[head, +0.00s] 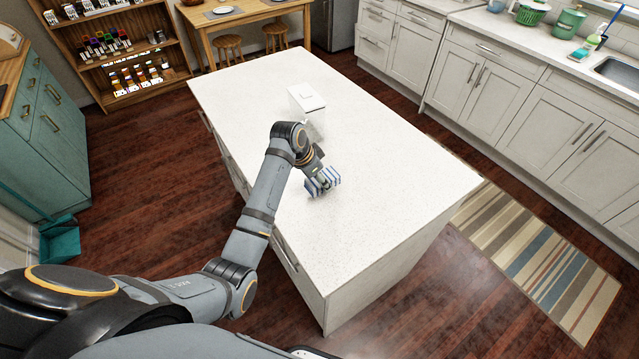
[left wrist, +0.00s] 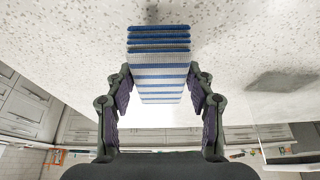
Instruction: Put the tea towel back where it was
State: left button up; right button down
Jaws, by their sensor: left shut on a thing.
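The tea towel (head: 322,182) is a folded, blue and white striped cloth just over the white island top. In the left wrist view the tea towel (left wrist: 160,72) sits between the two fingers, its folded layers stacked at the top. My left gripper (head: 315,178) is shut on it, and its fingers also show in the left wrist view (left wrist: 160,88). The head view does not clearly tell whether the towel touches the island top. My right gripper is not in view.
A white lidded box (head: 307,100) stands on the white island (head: 390,190) behind my left gripper. The island top is otherwise clear. A wooden shelf (head: 135,65) with small goods stands at the back left. A striped rug (head: 530,260) lies right of the island.

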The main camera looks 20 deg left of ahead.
pick_arm(q)
notch_tip(320, 180, down, 2)
jog(key=shift+f+p, duration=0.2)
jog(key=shift+p, duration=0.35)
jog(key=shift+f, duration=0.3)
jog(key=o, duration=1)
jog(key=b+v, duration=0.1)
jog(key=v, duration=1.1)
jog(key=shift+b, duration=0.35)
